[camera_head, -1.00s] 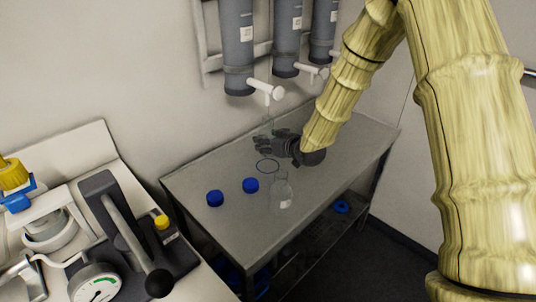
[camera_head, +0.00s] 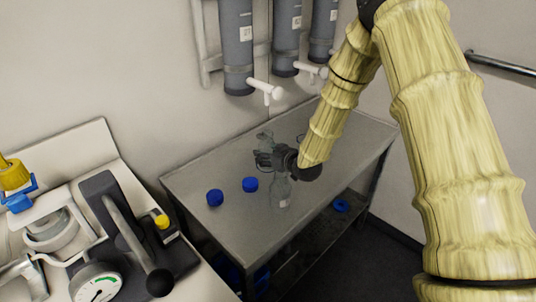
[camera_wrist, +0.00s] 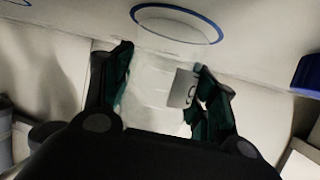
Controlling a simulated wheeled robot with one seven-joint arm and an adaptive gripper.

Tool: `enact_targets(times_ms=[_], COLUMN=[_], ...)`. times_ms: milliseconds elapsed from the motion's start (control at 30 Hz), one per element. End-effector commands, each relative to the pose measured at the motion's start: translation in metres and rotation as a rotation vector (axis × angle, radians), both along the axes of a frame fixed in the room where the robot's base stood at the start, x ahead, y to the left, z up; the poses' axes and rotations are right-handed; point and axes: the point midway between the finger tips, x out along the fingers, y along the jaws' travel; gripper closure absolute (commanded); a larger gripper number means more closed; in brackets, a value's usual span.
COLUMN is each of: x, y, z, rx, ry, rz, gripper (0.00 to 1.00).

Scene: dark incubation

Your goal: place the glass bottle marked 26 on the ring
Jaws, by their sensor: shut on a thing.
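My gripper (camera_head: 264,158) is shut on a clear glass bottle (camera_head: 265,138), low over the grey table. In the wrist view the bottle (camera_wrist: 150,85) sits between the two dark green finger pads, with a pale label (camera_wrist: 183,88) whose marking I cannot read. The blue ring (camera_wrist: 220,30) shows just beyond the bottle there; I cannot tell whether the bottle touches the surface inside it. In the head view my gripper hides the ring. A second clear bottle (camera_head: 281,195) with a white label stands on the table, nearer the front edge.
Two blue caps (camera_head: 215,197) (camera_head: 250,184) lie on the table (camera_head: 232,228) to the left. Grey dispensers with white taps (camera_head: 265,88) hang on the wall above. A bench with a gauge device (camera_head: 98,284) stands at the left. A blue item (camera_head: 341,206) lies on the lower shelf.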

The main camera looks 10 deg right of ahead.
Motion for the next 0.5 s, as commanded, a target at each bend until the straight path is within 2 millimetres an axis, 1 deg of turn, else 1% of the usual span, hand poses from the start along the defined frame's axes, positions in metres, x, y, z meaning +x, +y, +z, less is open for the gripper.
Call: enact_targets(times_ms=[100,133,233,500], x=[0.0,-0.0001,-0.0002,-0.0001], y=[-0.0001,0.0,-0.0001,0.0], z=[-0.0031,-0.0029,-0.0025,-0.0024], rx=[0.0,0.0,0.0,0.0], ry=[0.0,0.0,0.0,0.0], rz=[0.0,0.0,0.0,0.0], gripper=[0.79,0.38,0.2,0.2])
